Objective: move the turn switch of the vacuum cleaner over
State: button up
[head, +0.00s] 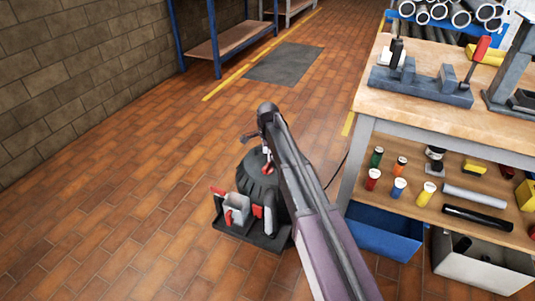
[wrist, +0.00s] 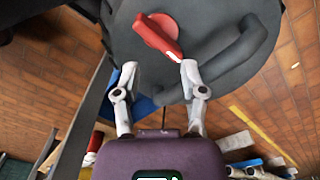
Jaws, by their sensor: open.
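The vacuum cleaner (head: 256,187) is a dark grey domed machine standing on the tiled floor, partly hidden behind my arm in the head view. In the wrist view its dark top (wrist: 225,50) fills the upper middle, with a curved handle at the right. The turn switch (wrist: 157,34) is a red disc with a raised red bar slanting down to the right. My gripper (wrist: 160,74) is open, its two pale fingers apart below the switch. The bar's lower end lies close to the right fingertip; I cannot tell whether they touch. My arm mostly hides the gripper in the head view.
A workbench (head: 440,110) with tools, pipes and a lower shelf of coloured containers stands at the right. A blue bin (head: 385,232) and a grey bin (head: 485,270) are beneath it. A block wall (head: 70,80) is at the left. The floor left of the vacuum is clear.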

aim_at(268, 164)
jog(key=shift+r+p, duration=3.7)
jog(key=shift+r, duration=0.3)
jog(key=s+d+r+n+p, duration=0.3)
jog(key=s+d+n, duration=0.1)
jog(key=s+d, duration=0.4)
jog(key=s+d+r+n+p, duration=0.3)
jog(key=s+d+n, duration=0.1)
jog(key=s+d, duration=0.5)
jog(key=shift+d+r+n+p, duration=0.35)
jog(key=shift+n, duration=0.05)
jog(key=shift+s, duration=0.1)
jog(key=s+d+n, duration=0.4)
jog(key=s+d, duration=0.1)
jog(key=s, duration=0.4)
notch_tip(268, 164, up, 24)
jog(key=p, duration=2.3)
jog(key=shift+w+f+p, duration=0.15)
jog(key=shift+f+p, duration=0.05)
jog(key=shift+p, duration=0.15)
jog(key=shift+d, duration=0.1)
